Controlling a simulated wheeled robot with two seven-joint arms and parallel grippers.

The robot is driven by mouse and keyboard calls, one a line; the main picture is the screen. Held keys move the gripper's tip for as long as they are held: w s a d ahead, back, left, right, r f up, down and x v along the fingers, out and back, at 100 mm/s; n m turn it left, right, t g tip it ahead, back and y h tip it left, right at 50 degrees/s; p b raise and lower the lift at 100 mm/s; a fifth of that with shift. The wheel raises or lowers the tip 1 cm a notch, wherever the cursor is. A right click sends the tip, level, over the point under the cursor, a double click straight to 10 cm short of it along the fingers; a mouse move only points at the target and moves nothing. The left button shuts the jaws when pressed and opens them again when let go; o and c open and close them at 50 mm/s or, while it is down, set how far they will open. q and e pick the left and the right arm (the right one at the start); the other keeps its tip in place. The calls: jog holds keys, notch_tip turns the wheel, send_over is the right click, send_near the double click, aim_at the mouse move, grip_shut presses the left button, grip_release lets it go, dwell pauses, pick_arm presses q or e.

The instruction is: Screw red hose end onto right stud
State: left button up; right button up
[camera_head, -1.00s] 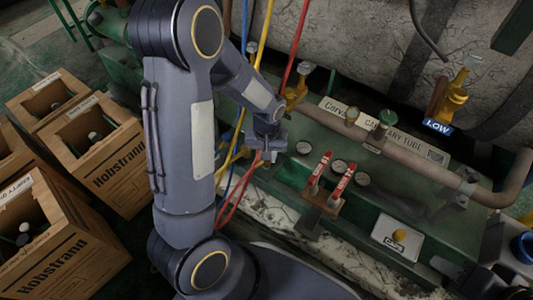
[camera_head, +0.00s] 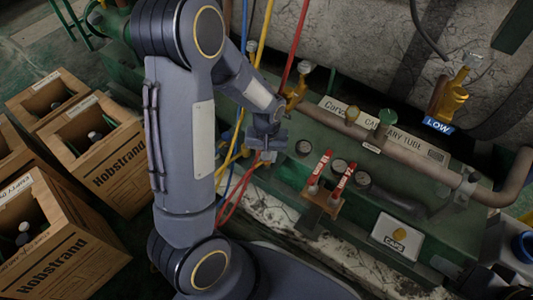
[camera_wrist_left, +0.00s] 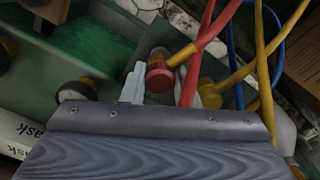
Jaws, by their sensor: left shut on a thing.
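The red hose end (camera_wrist_left: 160,76) is between the two pale fingers of my left gripper (camera_wrist_left: 170,88) in the left wrist view, with the red hose (camera_wrist_left: 197,48) running up beside it. A brass fitting shows partly behind the red end; I cannot tell whether they touch or are threaded. Another brass fitting (camera_wrist_left: 212,92) with a yellow hose lies to its right. In the head view my left gripper (camera_head: 266,156) is low at the front of the green unit, and its fingers are mostly hidden. My right gripper (camera_head: 452,268) is dark and small at the lower right; its jaw gap is unclear.
Two red-handled pieces stand on a brown block (camera_head: 322,203) right of my left gripper. A white CAPS tray (camera_head: 397,237) lies further right. Yellow and blue hoses (camera_wrist_left: 262,60) cross close to the left gripper. Wooden crates (camera_head: 105,165) stand at the left.

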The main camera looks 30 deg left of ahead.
pick_arm(q)
jog(key=shift+f+b, duration=0.65)
jog(key=shift+f, duration=0.2)
dwell(0.3)
jog(key=shift+m, duration=1.2)
jog(key=shift+m+p, duration=0.3)
jog(key=shift+m, duration=1.2)
jog(key=shift+m+p, duration=0.3)
jog(key=shift+m, duration=0.6)
